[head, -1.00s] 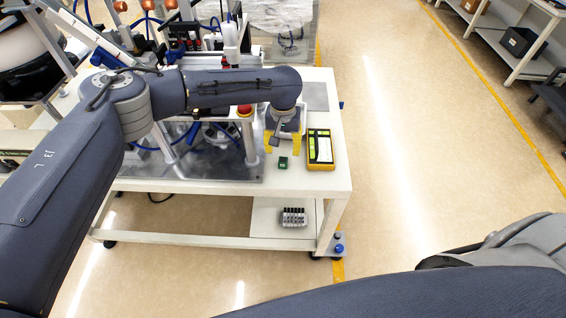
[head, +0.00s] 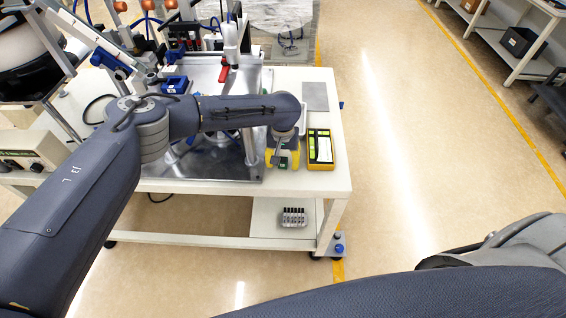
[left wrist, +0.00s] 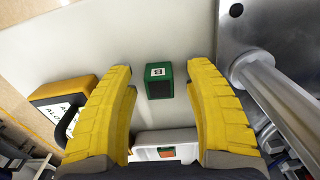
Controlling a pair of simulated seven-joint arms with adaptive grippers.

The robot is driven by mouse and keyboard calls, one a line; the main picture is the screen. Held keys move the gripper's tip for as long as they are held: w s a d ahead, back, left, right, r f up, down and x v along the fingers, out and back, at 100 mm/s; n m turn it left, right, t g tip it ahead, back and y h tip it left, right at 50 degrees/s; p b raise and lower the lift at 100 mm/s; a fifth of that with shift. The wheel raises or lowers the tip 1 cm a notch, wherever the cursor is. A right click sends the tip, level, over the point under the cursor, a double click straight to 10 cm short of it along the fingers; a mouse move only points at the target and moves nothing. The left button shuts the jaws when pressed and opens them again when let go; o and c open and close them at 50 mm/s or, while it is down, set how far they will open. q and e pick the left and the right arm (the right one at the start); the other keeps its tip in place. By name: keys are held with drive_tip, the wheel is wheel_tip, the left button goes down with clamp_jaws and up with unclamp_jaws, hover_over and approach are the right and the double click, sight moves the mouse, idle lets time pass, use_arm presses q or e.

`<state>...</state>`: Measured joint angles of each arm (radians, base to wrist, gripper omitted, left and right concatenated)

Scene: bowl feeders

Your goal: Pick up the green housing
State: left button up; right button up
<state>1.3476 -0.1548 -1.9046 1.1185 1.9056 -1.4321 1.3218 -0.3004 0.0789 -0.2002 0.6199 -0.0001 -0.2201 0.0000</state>
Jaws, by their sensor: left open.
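The green housing (left wrist: 159,82) is a small green box with a dark front face and a white label. It stands on the white table top, seen between the yellow fingers of my left gripper (left wrist: 165,85) in the left wrist view. The fingers are open, apart from the housing on both sides, and the space between them is empty in front of it. In the head view the housing (head: 283,162) is partly hidden by my left gripper (head: 283,158), which is right over it. My right gripper is not in view; only my right arm shows at the bottom right.
A yellow-and-black device (head: 321,149) lies close to the right of the housing. A metal fixture plate (head: 215,167) with posts is to the left. A white tray (left wrist: 165,140) with an orange-red item shows low between the fingers.

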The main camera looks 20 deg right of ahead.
use_arm(q)
drive_tip(key=c, duration=1.1)
drive_tip(key=shift+r, duration=0.1)
